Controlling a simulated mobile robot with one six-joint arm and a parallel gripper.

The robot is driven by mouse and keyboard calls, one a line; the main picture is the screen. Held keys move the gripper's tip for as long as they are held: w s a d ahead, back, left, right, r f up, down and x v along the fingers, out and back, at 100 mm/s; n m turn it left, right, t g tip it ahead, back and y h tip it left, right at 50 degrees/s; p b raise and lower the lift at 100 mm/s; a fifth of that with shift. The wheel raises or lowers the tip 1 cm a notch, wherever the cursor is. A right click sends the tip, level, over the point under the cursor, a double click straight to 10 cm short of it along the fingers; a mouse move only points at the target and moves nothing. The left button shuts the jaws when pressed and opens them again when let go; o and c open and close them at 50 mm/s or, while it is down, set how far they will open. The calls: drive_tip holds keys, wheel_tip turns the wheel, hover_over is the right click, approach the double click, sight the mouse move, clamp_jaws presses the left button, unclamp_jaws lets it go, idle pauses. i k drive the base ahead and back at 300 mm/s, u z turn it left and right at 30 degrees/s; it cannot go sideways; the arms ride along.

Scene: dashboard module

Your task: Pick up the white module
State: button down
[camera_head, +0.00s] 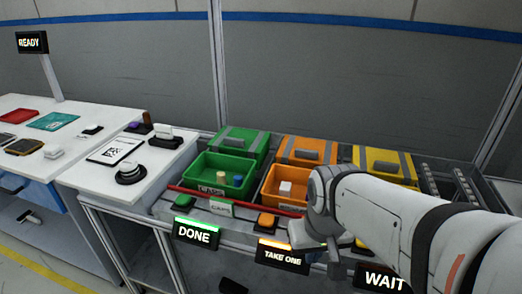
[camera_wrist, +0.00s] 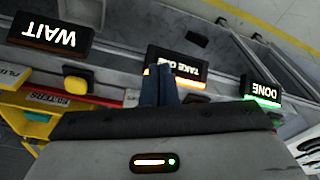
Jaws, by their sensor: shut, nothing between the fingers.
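A small white block (camera_head: 286,188), which fits the white module, sits in the orange bin (camera_head: 268,186) in the head view. The bin's right side is partly hidden by my arm. My gripper (camera_wrist: 160,86) shows in the wrist view as two dark fingers held together, with nothing between them. The fingers are over the TAKE ONE sign (camera_wrist: 182,68) in that view. In the head view, my wrist is to the right of and in front of the orange bin, apart from the white block. The fingertips are hard to make out there.
A green bin (camera_head: 242,160) holds a few small coloured pieces. A yellow bin (camera_head: 385,160) stands behind my arm. A red bar (camera_head: 240,201) runs along the bins' front, above the DONE sign (camera_head: 197,234) and WAIT sign (camera_head: 384,280). White tables with several items are at left.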

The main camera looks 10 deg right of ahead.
sight(285, 187)
drive_tip(key=z, duration=1.95)
drive_tip(key=k, duration=1)
drive_tip(key=u, duration=1.6)
drive_tip(key=i, duration=1)
drive_tip(key=u, duration=0.1)
